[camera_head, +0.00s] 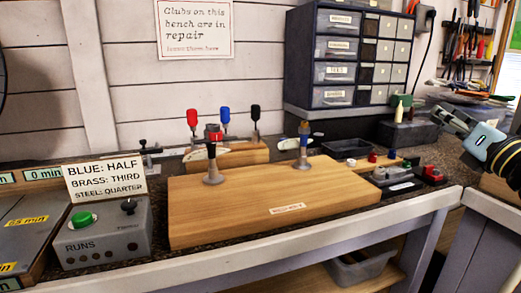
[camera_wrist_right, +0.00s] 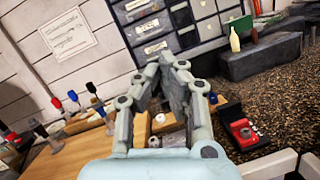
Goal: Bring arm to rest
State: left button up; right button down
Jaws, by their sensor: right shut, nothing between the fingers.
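My right gripper (camera_head: 445,116) hangs in the air at the right side of the head view, above the right end of the bench, with its arm coming in from the right edge. In the right wrist view its fingers (camera_wrist_right: 171,62) come together at the tips, and nothing shows between them. My left gripper and arm are not in the head view.
A wooden board (camera_head: 265,217) with two upright posts lies mid-bench. A control box (camera_head: 104,232) stands left. A drawer cabinet (camera_head: 350,58) stands at the back.

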jog(key=s+d+f+m+g+h, duration=0.2)
jog(key=s+f+m+g+h, duration=0.7)
jog(key=s+f+m, duration=1.2)
jog(key=s+a+f+m+g+y, duration=0.2)
jog(key=s+a+m+g, duration=0.3)
jog(key=s, duration=0.3)
jog(key=s+a+f+m+g+y, duration=0.25)
jog(key=s+a+m, duration=0.25)
jog(key=s+m, duration=0.3)
jog(key=s+d+f+g, duration=0.1)
jog(key=s+f, duration=0.1)
jog(key=f, duration=1.2)
jog(key=s+d+f+g, duration=0.1)
jog(key=s+f, duration=0.2)
jog(key=f, duration=1.1)
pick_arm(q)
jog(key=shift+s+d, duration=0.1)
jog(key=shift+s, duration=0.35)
pick_arm(e)
jog(key=s+f+g, duration=0.1)
jog(key=s+f, duration=1.2)
jog(key=s, duration=0.3)
jog(key=shift+s+d+f, duration=0.35)
jog(key=shift+d+f, duration=0.05)
